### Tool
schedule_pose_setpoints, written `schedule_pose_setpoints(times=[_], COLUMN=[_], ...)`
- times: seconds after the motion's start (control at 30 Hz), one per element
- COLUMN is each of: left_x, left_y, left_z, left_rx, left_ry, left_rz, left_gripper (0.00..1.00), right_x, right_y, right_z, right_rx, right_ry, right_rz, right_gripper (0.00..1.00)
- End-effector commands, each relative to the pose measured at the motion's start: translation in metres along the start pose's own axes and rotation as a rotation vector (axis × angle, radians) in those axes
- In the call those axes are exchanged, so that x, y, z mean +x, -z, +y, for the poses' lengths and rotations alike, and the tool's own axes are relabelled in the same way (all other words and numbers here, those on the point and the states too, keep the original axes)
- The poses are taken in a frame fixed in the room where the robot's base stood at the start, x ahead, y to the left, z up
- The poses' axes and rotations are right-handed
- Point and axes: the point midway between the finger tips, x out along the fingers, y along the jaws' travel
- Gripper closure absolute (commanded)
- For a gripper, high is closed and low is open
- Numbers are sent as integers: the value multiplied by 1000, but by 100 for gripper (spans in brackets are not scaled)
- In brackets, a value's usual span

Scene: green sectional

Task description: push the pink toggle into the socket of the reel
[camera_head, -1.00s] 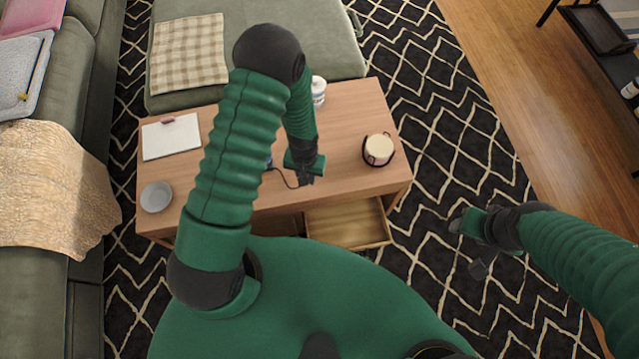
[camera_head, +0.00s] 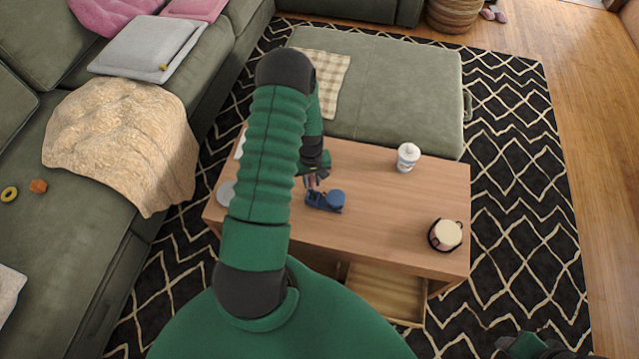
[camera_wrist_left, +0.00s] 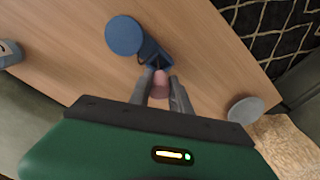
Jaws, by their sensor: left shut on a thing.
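The pink toggle (camera_wrist_left: 160,84) is between the two fingers of my left gripper (camera_wrist_left: 160,80), which is shut on it. In the head view the left gripper (camera_head: 311,183) is low over the table, just behind the blue reel (camera_head: 325,201). In the wrist view the reel (camera_wrist_left: 124,36) has a round drum and a blue body that reaches toward the fingertips. The toggle is right at the end of this body; I cannot tell whether it touches. The socket is not clearly seen. My right gripper (camera_head: 527,346) is partly cut off at the lower right.
The wooden table (camera_head: 385,205) also holds a white jar (camera_head: 408,157), a cream cup in a dark holder (camera_head: 445,235) and a grey bowl (camera_head: 226,193). An open drawer (camera_head: 385,293) sticks out in front. The table's right middle is clear.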

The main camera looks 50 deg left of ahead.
Motion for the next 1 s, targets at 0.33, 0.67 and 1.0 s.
schedule_pose_setpoints(times=[0.33,0.67,1.0], left_x=[5,42,59], left_y=[-1,0,0], left_z=[0,0,1], left_rx=[2,3,3], left_ry=[0,0,0], left_rz=[0,1,0], left_gripper=[100,100,100], right_x=[1,26,36], right_y=[0,-6,-8], right_z=[0,0,0], right_rx=[0,0,0], right_ry=[0,0,0], right_rz=[0,0,0], right_gripper=[51,51,51])
